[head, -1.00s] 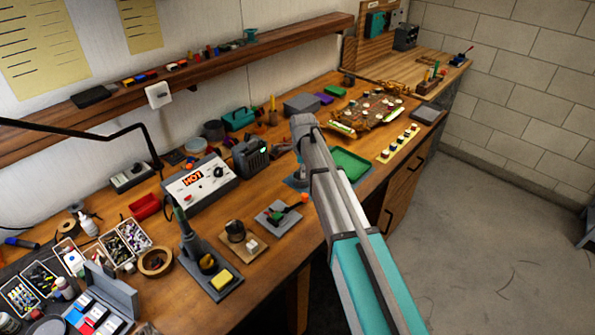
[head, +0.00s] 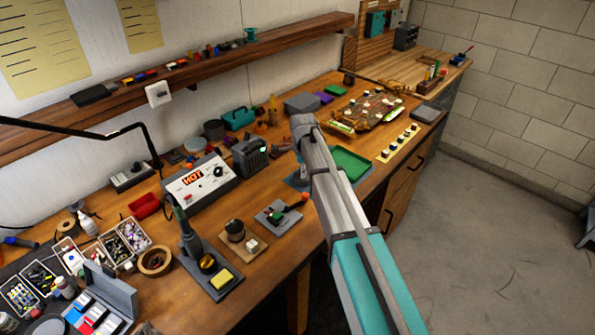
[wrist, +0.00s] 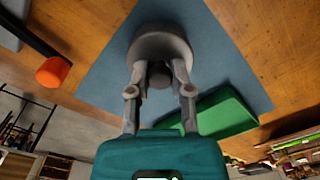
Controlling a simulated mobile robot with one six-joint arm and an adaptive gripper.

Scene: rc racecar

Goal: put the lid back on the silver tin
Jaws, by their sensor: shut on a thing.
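In the wrist view my gripper (wrist: 158,68) is shut on a dark round knob (wrist: 158,76) on a grey, round lid-like piece (wrist: 160,43). This piece is over a blue-grey mat (wrist: 225,60). I cannot tell the silver tin apart from the grey round piece, nor whether the piece rests on it or is held above. In the head view my arm hides most of the gripper, and a corner of the blue-grey mat (head: 294,182) shows to the left of the arm.
An orange-ended tool (wrist: 53,71) lies at the left of the wrist view. A grey speaker-like box (head: 250,157) stands left of my arm.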

